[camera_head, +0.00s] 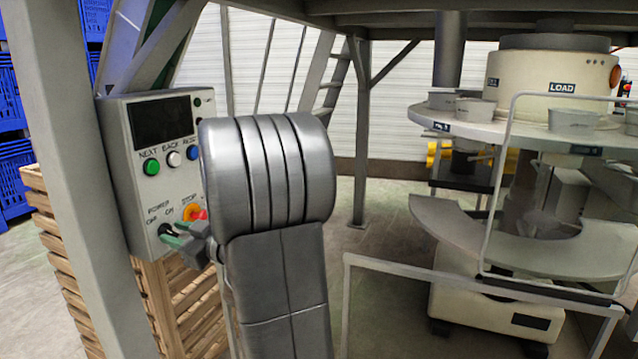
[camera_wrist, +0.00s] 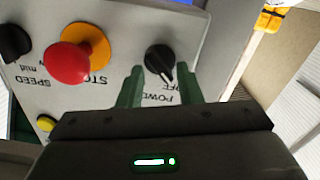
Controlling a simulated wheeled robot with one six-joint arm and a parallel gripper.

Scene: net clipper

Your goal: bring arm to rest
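The grey control box (camera_head: 120,170) stands at left in the head view, with a dark screen and coloured buttons. My gripper (camera_head: 180,238) is in front of its lower face, at the power switch. In the wrist view my gripper (camera_wrist: 161,80) has its two green fingers apart, one on each side of the black power knob (camera_wrist: 159,58). A gap shows between the knob and the fingers, so it is not gripped. The knob's pale mark points down in that view, toward partly hidden lettering. In the head view my gripper covers part of the switch.
The red stop button (camera_wrist: 82,62) on its yellow base is beside the left finger. A black speed knob (camera_wrist: 14,44) lies farther left. A metal post (camera_head: 75,150) stands left of the box, a wooden crate (camera_head: 185,310) below it. A round loading machine (camera_head: 545,85) and railing are at right.

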